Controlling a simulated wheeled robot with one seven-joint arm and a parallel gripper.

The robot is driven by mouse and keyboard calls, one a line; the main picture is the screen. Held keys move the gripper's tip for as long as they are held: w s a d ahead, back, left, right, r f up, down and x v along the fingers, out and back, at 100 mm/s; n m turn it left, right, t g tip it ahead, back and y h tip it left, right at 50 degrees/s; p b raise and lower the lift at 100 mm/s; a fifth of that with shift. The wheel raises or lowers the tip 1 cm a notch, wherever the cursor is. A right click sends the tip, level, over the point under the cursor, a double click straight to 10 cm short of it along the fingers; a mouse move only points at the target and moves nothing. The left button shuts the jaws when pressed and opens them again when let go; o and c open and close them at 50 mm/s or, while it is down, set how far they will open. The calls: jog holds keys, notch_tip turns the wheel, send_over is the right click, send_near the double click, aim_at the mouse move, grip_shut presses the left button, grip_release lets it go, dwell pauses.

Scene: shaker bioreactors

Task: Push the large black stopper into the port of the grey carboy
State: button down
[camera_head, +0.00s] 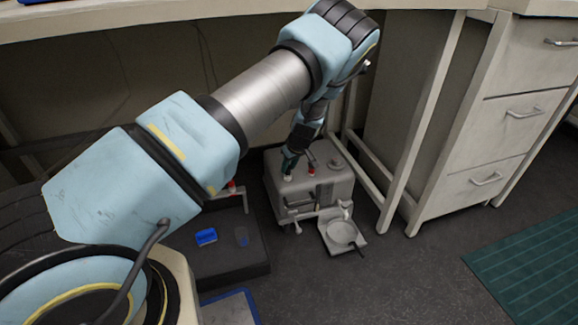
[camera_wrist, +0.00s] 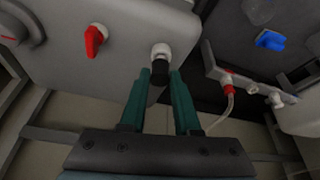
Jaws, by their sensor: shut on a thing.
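The grey carboy (camera_head: 328,187) stands on the floor under the bench, and its grey wall fills the upper left of the wrist view (camera_wrist: 130,80). Its white-collared port (camera_wrist: 160,51) faces my fingertips. My gripper (camera_head: 289,163) is at the carboy's top, its green fingers also showing in the wrist view (camera_wrist: 160,85). The fingers are shut on the black stopper (camera_wrist: 160,74), which lines up with the port and appears to meet its collar. How deep it sits cannot be told. In the head view the stopper is too small to make out.
A red valve (camera_wrist: 95,40) sticks out of the carboy beside the port. A dark tray (camera_head: 225,274) with a blue item (camera_head: 206,237) lies left of the carboy. A small grey tray (camera_head: 352,243) stands in front of it. Bench legs (camera_head: 420,130) and drawers (camera_head: 510,110) bound the right side.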

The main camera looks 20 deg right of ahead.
jog(key=shift+f+b, duration=0.35)
jog(key=shift+f, duration=0.3)
dwell(0.9)
jog(key=c, duration=0.5)
grip_release()
jog(key=shift+c, duration=0.2)
jog(key=shift+r, duration=0.15)
jog(key=p+v, duration=0.2)
jog(key=v, duration=0.8)
jog(key=shift+s+r, duration=0.2)
